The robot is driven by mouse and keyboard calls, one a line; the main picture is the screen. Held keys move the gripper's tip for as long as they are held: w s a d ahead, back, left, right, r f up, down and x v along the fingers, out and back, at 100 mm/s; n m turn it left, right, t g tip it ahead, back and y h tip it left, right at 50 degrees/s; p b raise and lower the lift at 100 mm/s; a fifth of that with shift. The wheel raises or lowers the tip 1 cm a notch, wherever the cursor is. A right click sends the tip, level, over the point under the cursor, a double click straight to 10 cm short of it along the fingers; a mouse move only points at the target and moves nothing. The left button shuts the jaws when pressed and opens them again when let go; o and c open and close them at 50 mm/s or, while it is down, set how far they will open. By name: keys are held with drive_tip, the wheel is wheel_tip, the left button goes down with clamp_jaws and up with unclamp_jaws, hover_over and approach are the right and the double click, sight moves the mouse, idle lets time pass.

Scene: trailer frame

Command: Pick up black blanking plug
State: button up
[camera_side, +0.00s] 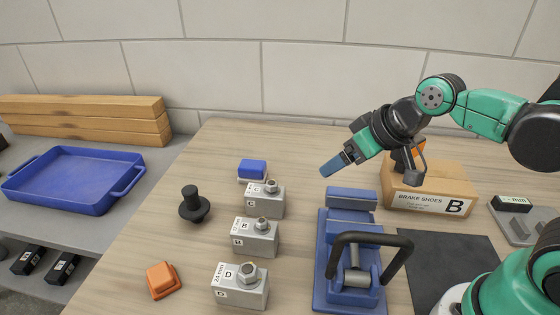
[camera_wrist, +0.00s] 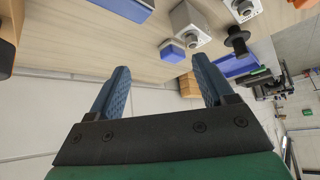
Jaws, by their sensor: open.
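The black blanking plug (camera_side: 194,208) stands on the wooden table left of the grey blocks, its round flange low and its stem pointing up. In the wrist view the plug (camera_wrist: 237,42) shows at upper right, beyond the right finger. My gripper (camera_side: 332,166) is in the air above the back of the table, well to the right of the plug and apart from it. In the wrist view my gripper (camera_wrist: 160,64) has its two blue fingers spread, with nothing between them.
Grey blocks with bolts (camera_side: 256,237) stand right of the plug, with a blue cap (camera_side: 252,170) behind and an orange cap (camera_side: 163,280) in front. A blue clamp fixture (camera_side: 322,285) and brake shoes box (camera_side: 432,190) stand farther right. A blue tray (camera_side: 62,202) lies left.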

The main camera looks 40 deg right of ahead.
sight(191, 195)
drive_tip(key=w+a+f+n+y, duration=0.2)
drive_tip(key=w+a+n+y, duration=0.1)
drive_tip(key=w+a, duration=0.1)
drive_tip(key=w+a+f+n+y, duration=0.3)
drive_tip(key=w+a, duration=0.2)
drive_tip(key=a, duration=0.1)
drive_tip(key=w+a+f+n+t+y, duration=0.1)
drive_tip(key=w+a+f+n+y, duration=0.1)
drive_tip(key=w+a, duration=0.3)
drive_tip(key=shift+w+a+f+n+y, duration=0.25)
drive_tip(key=shift+f+n+y, duration=0.1)
drive_tip(key=shift+n+y, duration=0.4)
drive_tip(key=shift+w+a+f+n, duration=0.1)
drive_tip(key=shift+a+f+n, duration=0.15)
drive_tip(key=shift+f, duration=0.05)
drive_tip(key=shift+x, duration=2.65)
clamp_jaws()
